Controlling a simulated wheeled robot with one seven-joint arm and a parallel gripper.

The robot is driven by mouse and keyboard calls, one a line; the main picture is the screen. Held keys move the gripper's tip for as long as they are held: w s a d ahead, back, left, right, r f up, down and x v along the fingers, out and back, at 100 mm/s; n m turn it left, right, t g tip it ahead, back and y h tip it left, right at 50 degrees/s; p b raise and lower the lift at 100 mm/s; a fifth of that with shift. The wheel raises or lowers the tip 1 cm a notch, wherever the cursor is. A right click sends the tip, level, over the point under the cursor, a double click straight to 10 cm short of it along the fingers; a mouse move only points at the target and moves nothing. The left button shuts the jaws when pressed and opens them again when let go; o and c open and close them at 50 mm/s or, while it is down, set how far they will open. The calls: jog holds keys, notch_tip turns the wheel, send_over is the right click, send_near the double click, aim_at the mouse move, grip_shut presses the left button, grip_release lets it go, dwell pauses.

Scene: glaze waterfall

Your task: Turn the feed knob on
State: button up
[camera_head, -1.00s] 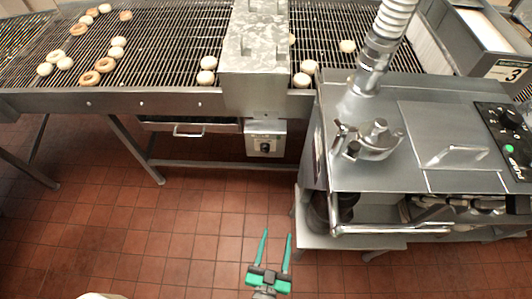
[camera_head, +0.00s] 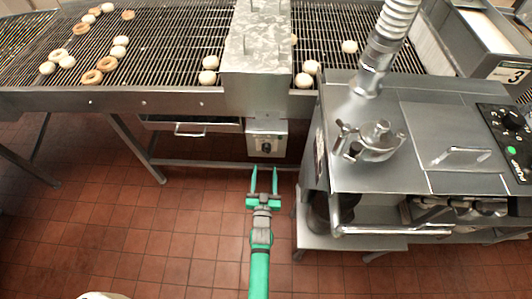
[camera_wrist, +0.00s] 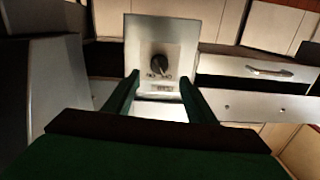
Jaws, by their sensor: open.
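The feed knob (camera_head: 266,147) is a small dark knob on a grey metal box (camera_head: 281,140) under the conveyor's front edge. In the wrist view the knob (camera_wrist: 160,65) sits on the box's face (camera_wrist: 190,40), above small lettering that I cannot read fully. My gripper (camera_head: 264,171) is open and empty, with green fingers pointing at the box, just below it in the head view. In the wrist view my gripper's fingers (camera_wrist: 159,85) stand either side of the knob's lower area, apart from it.
A conveyor (camera_head: 165,45) with several doughnuts runs across the back, under a metal hood (camera_head: 257,50). A steel machine (camera_head: 410,150) with a hose stands close on the right. A drawer with a handle (camera_head: 190,131) is left of the box. The tiled floor (camera_head: 130,230) is clear.

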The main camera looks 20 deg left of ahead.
aim_at(266, 152)
jog(key=x, duration=0.9)
jog(key=shift+w, duration=0.25)
jog(key=shift+w, duration=0.1)
jog(key=c, duration=1)
